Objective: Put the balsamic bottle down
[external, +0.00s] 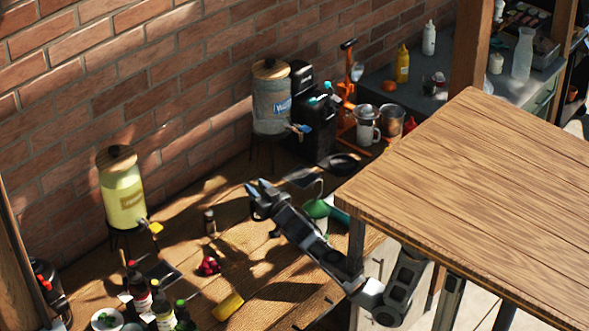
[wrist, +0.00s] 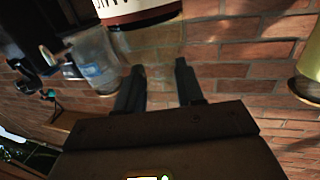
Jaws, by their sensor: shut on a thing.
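My gripper (external: 262,190) is over the back part of the wooden counter in the external view, reaching in from the right. In the wrist view the two fingers (wrist: 160,66) are parallel with a gap between them. A bottle with a white and dark red label (wrist: 138,12), which I take as the balsamic bottle, is cut off by the top edge just past the fingertips. My gripper is shut on it, but the contact is hard to see. I cannot make out the held bottle clearly in the external view.
A water dispenser (external: 272,105) and a yellow drink dispenser (external: 123,195) stand along the brick wall. Several dark bottles (external: 140,292) stand at the lower left. A small dark jar (external: 210,222), red fruit (external: 208,265) and a yellow item (external: 228,306) are on the counter (external: 180,232).

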